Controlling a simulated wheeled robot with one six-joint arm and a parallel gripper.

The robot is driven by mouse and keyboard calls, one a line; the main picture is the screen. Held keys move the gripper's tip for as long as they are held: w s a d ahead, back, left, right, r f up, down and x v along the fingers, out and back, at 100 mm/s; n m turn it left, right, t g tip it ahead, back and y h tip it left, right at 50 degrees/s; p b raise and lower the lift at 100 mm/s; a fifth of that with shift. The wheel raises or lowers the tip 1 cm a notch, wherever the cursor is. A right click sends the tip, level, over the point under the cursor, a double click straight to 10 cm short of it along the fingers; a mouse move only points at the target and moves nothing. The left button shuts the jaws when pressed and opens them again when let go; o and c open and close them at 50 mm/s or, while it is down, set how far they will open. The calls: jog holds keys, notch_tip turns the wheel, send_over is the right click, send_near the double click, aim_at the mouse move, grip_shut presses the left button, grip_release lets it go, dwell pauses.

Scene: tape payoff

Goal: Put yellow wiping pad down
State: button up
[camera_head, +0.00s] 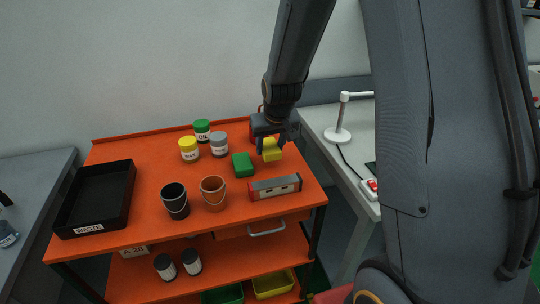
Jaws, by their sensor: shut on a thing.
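The yellow wiping pad (272,154) is at the right rear of the orange cart top (140,215). My gripper (272,144) points down over the pad and is shut on it. I cannot tell whether the underside of the pad touches the cart top. A green pad (243,165) lies just left of it, with a small gap.
A red-ended block (275,187), an orange bucket (213,193) and a black bucket (175,201) stand toward the front. Yellow (189,149), green-lidded (202,131) and grey (219,144) jars stand behind. A black waste tray (96,199) is at left.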

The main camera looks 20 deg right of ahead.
jog(key=shift+f+p, duration=0.45)
jog(key=shift+f, duration=1.55)
jog(key=shift+f, duration=0.15)
jog(key=o, duration=1)
jog(key=shift+v, duration=0.85)
jog(key=b+v, duration=0.3)
jog(key=v, duration=0.7)
jog(key=s+f+g, duration=0.1)
jog(key=s, duration=0.8)
jog(key=s+f+g, duration=0.2)
jog(key=s, duration=0.6)
jog(key=shift+s+f, duration=0.35)
jog(key=shift+s, duration=0.05)
